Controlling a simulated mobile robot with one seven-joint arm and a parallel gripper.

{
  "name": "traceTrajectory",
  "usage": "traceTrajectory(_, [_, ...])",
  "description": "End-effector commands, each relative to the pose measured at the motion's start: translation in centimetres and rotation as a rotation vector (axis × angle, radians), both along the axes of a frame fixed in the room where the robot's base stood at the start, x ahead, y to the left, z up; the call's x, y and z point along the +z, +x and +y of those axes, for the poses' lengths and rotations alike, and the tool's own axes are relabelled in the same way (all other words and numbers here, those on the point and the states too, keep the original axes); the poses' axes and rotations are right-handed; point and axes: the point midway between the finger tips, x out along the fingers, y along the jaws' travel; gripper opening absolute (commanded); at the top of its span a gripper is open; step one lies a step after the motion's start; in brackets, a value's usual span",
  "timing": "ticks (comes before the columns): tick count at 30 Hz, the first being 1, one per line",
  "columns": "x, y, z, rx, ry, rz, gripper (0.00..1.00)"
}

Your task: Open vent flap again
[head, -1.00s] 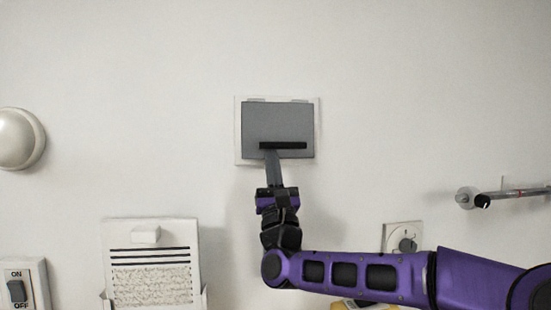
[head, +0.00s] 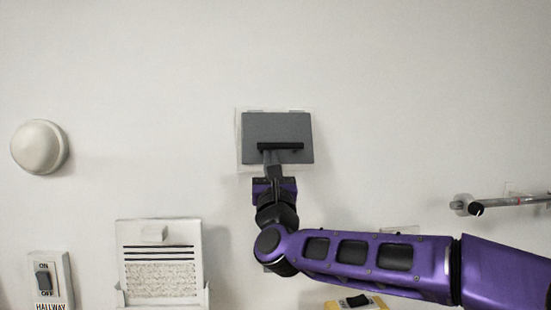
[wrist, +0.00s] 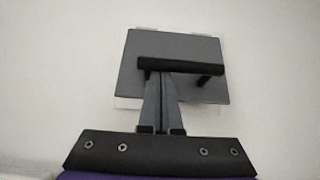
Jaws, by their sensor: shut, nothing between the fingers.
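The vent flap (head: 278,126) is a grey panel on a white wall frame (head: 240,168), with a black bar handle (head: 288,146) across its lower part. It appears slightly tilted out at the bottom, but I cannot tell how far. My gripper (head: 269,158) comes up from below with its fingertips at the left part of the handle. In the wrist view the flap (wrist: 190,90) fills the upper middle. There my gripper (wrist: 160,76) is shut and empty, its tips partly hidden by the bar (wrist: 185,66). I cannot tell whether they touch it.
A white dome (head: 38,147) and an ON/OFF switch (head: 45,282) are on the wall at left. A holder with a written note (head: 160,270) is below left of the flap. A metal rod (head: 510,201) sticks out at right. The wall around the flap is clear.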

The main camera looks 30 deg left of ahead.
Motion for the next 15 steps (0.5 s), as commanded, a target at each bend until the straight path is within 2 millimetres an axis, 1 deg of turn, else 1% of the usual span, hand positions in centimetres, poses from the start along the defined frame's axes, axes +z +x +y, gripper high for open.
traceTrajectory(1, [0.6,-0.2,0.0,0.0,-0.012,0.015,0.0])
traceTrajectory(8, [2.2,-1.2,-0.2,0.0,-0.1,0.115,0.0])
traceTrajectory(15, [4.2,-2.2,-1.1,-0.002,-0.215,0.251,0.0])
